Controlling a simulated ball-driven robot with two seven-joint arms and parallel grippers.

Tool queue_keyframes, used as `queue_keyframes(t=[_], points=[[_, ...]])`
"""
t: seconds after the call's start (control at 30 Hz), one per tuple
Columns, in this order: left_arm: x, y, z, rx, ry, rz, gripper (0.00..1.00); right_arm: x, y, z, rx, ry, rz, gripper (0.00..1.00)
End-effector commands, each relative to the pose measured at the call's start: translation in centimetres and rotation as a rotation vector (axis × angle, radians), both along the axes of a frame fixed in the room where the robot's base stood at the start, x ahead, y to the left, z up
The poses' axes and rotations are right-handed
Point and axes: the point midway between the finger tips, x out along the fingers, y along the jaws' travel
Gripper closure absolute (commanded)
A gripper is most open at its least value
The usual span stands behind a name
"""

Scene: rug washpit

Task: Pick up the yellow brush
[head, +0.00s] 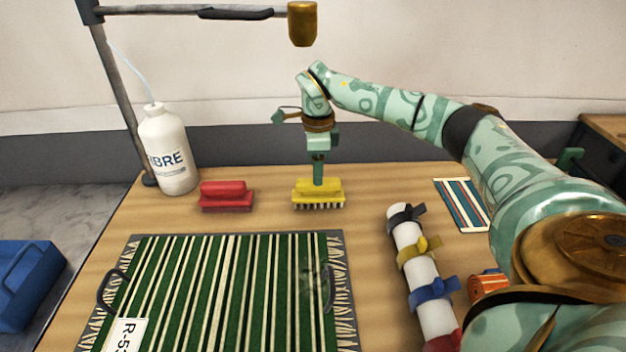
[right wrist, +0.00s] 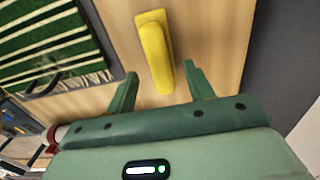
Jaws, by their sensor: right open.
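The yellow brush (head: 318,194) lies bristles down on the wooden table, near its back edge, in the head view. My right gripper (head: 319,180) points straight down over it, its tips at the height of the brush's top. In the right wrist view the yellow brush (right wrist: 154,50) lies ahead of and between the two spread green fingers of the right gripper (right wrist: 158,82). The jaws are open and empty. Whether a finger touches the brush cannot be told. My left gripper is in neither view.
A red brush (head: 227,196) and a white bottle (head: 167,150) stand to the left. A green striped rug (head: 230,290) lies in front. A white roll with coloured straps (head: 417,270) and a small striped mat (head: 462,204) are at right. A brass-ended pipe (head: 303,25) hangs above.

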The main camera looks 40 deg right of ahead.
Motion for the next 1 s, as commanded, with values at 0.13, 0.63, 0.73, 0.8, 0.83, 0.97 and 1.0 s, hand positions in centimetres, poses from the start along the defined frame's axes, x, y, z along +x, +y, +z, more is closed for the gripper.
queue_keyframes(t=[0.13,0.63,0.73,0.8,0.83,0.97,1.0], points=[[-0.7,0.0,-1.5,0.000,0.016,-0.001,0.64,-0.4,0.0,-3.2,0.001,0.007,0.001,0.47],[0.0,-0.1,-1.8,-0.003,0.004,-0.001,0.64,-0.3,0.0,-4.3,0.000,0.000,0.000,0.81],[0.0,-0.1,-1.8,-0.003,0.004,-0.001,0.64,-0.3,0.0,-4.3,0.000,0.000,0.000,1.00],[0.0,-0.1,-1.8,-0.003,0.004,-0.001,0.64,-0.3,0.0,-4.3,0.000,-0.001,0.000,1.00],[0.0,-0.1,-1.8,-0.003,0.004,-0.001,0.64,-0.3,0.0,-4.3,0.000,-0.001,0.000,1.00],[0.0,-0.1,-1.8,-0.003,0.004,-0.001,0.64,-0.3,0.0,-4.3,-0.001,-0.001,0.000,1.00],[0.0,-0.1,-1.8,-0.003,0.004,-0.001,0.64,-0.3,0.0,-4.2,0.000,-0.001,0.000,1.00]])
